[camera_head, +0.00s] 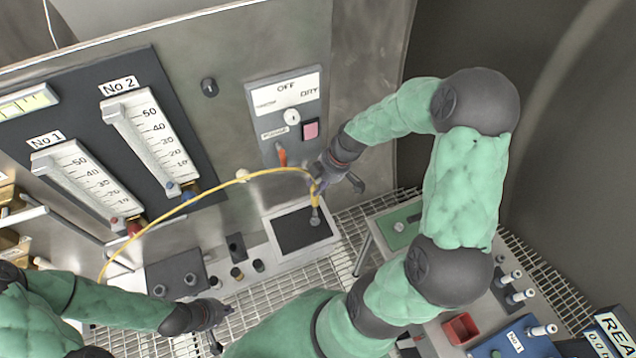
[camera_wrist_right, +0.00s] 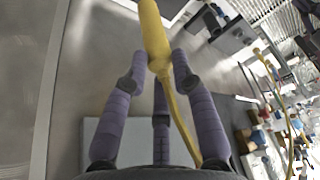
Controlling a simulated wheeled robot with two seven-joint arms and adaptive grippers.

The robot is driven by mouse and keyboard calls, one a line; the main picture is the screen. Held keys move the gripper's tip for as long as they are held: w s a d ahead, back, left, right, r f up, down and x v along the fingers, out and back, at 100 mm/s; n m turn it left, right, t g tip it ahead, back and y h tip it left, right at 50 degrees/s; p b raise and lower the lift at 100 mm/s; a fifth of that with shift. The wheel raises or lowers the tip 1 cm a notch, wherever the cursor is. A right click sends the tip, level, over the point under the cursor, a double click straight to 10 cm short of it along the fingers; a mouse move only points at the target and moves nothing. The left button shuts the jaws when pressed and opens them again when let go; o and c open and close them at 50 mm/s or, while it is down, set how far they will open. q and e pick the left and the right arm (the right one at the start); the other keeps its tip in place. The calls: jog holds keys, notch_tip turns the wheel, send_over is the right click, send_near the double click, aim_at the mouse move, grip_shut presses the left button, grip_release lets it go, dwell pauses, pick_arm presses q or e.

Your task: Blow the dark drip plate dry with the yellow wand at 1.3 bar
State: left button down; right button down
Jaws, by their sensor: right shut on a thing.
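The dark drip plate (camera_head: 292,231) lies in a pale frame at the foot of the steel wall. My right gripper (camera_head: 322,182) is shut on the yellow wand (camera_head: 315,197), with its grey nozzle end over the right part of the plate; whether it touches the plate I cannot tell. In the right wrist view, the purple fingers (camera_wrist_right: 160,80) close around the yellow wand (camera_wrist_right: 153,35). A yellow hose (camera_head: 205,187) arcs from it to the lower left. My left gripper (camera_head: 218,312) is low, left of the plate, its fingers too small to judge.
A grey panel (camera_head: 267,108) marked OFF and DRY has a knob, a pink button and an orange lever (camera_head: 282,156). Two flow meters, No 1 (camera_head: 80,180) and No 2 (camera_head: 150,135), are at left. A bench with a red bin (camera_head: 461,328) stands lower right.

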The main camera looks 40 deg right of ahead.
jog(key=a+r+p, duration=0.5)
jog(key=a, duration=0.7)
jog(key=shift+a, duration=0.2)
dwell(1.0)
jog(key=shift+a, duration=0.1)
dwell(0.4)
